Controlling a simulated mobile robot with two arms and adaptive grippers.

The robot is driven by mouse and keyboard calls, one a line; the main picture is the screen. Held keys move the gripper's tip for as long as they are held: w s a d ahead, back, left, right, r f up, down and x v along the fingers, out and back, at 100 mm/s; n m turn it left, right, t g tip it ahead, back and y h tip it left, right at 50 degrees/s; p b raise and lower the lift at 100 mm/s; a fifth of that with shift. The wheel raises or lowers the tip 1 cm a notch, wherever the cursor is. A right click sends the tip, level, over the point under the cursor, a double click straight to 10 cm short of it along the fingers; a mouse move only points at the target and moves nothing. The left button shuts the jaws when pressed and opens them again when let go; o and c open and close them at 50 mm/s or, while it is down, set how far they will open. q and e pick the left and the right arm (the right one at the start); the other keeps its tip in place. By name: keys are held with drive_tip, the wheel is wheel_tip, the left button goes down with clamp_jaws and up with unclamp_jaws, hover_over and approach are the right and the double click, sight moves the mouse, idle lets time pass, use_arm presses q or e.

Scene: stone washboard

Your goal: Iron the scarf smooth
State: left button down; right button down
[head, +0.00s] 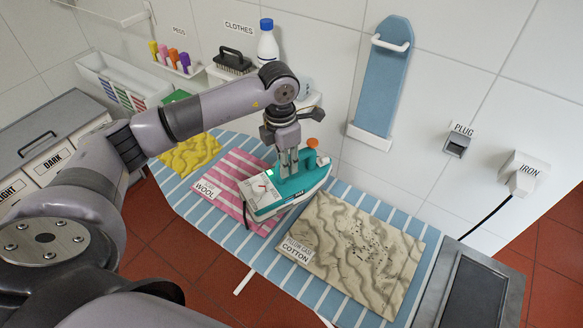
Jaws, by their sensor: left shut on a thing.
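My left gripper (289,160) is shut on the handle of a teal iron (300,192). The iron has a small orange knob on top and a pale panel with a green light at its left end. It is over the right part of a pink and white striped cloth (232,188), whose label reads wool; this looks to be the scarf. The visible part of the cloth looks mostly flat, and the iron hides some of it. Whether the soleplate touches the cloth I cannot tell. My right gripper is not in view.
The blue striped ironing board (205,217) also bears a wrinkled yellow cloth (190,156) and a wrinkled beige cotton pillowcase (360,248). A grey metal tray (475,291) sits at its right end.

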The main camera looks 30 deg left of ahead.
use_arm(q)
drive_tip(key=a+n, duration=0.1)
drive_tip(key=n, duration=0.1)
drive_tip(key=w+a+n, duration=0.1)
drive_tip(key=n, duration=0.1)
drive_tip(key=a+n+p, duration=0.1)
drive_tip(key=shift+w+n, duration=0.25)
drive_tip(key=shift+n, duration=0.15)
drive_tip(key=shift+w+a+f+n, duration=0.1)
drive_tip(key=shift+w+a+n, duration=0.1)
drive_tip(key=shift+a+n, duration=0.7)
drive_tip(key=shift+n, duration=0.3)
drive_tip(key=shift+d+f+b, duration=0.15)
drive_tip(key=shift+f+b, duration=0.65)
drive_tip(key=shift+f, duration=0.6)
drive_tip(key=shift+d+f+b, duration=0.1)
drive_tip(key=shift+f+b, duration=0.65)
drive_tip(key=shift+f, duration=0.65)
drive_tip(key=shift+f+b, duration=0.6)
drive_tip(key=shift+f, duration=0.1)
drive_tip(key=shift+a, duration=0.15)
